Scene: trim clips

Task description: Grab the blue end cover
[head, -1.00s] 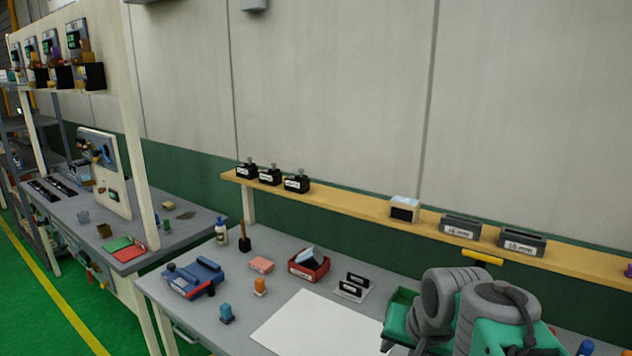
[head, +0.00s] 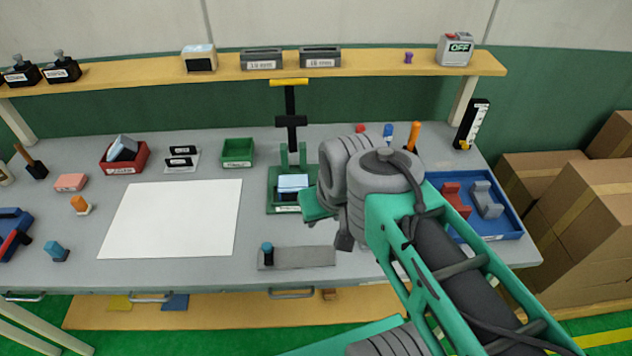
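I cannot tell for certain which part is the blue end cover. A small blue piece on a dark base (head: 57,251) stands on the left of the bench, near an orange piece (head: 80,204) of similar shape. Another small blue-topped piece (head: 267,252) stands on the left end of a grey bar near the front edge. A blue-topped piece (head: 388,131) is at the back right, partly near my arm. My gripper (head: 345,240) shows only as a small dark part below my wrist, over the bench and apart from these pieces. Its fingers are mostly hidden.
A green press (head: 284,202) holding a light blue block stands close to my wrist. A blue tray (head: 508,234) with red and grey parts lies at right. A white sheet (head: 172,218) covers clear bench at left. Boxes (head: 588,225) are stacked beyond the right edge.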

